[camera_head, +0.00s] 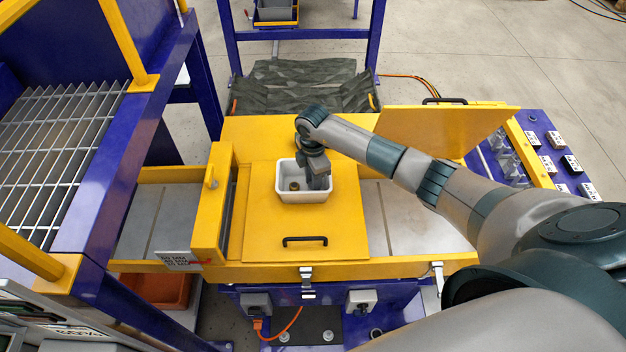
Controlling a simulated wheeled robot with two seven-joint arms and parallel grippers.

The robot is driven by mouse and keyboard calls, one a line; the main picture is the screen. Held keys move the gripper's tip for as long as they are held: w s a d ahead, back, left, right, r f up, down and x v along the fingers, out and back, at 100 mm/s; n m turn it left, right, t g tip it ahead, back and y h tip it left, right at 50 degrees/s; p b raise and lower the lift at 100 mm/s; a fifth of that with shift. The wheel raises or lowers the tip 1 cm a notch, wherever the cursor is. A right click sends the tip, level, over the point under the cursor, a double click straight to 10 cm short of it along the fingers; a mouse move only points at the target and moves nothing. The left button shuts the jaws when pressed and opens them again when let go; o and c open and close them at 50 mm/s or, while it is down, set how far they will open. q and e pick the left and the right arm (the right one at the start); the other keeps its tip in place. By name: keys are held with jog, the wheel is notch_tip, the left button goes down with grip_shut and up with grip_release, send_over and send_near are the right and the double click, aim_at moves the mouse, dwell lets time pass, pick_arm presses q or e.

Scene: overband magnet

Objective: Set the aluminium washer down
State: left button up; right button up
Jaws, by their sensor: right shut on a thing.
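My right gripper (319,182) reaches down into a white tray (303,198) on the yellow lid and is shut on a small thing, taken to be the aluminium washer. The washer itself is hidden by the fingers or too small to make out. A small brass-coloured piece (294,186) lies in the tray, to the left of the gripper. Whether the held thing touches the tray floor cannot be told. My left gripper is not in view.
The yellow lid (262,222) has a black handle (305,240) in front of the tray. A raised yellow panel (450,130) stands to the right, behind my right arm. A yellow upright (212,205) stands left of the lid. A purple frame with a grating (60,150) fills the far left.

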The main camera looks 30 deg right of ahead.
jog(key=shift+f, duration=0.15)
jog(key=o, duration=1)
notch_tip(320, 180, up, 12)
jog(key=b, duration=0.2)
jog(key=shift+r+b, duration=0.2)
jog(key=shift+b, duration=0.1)
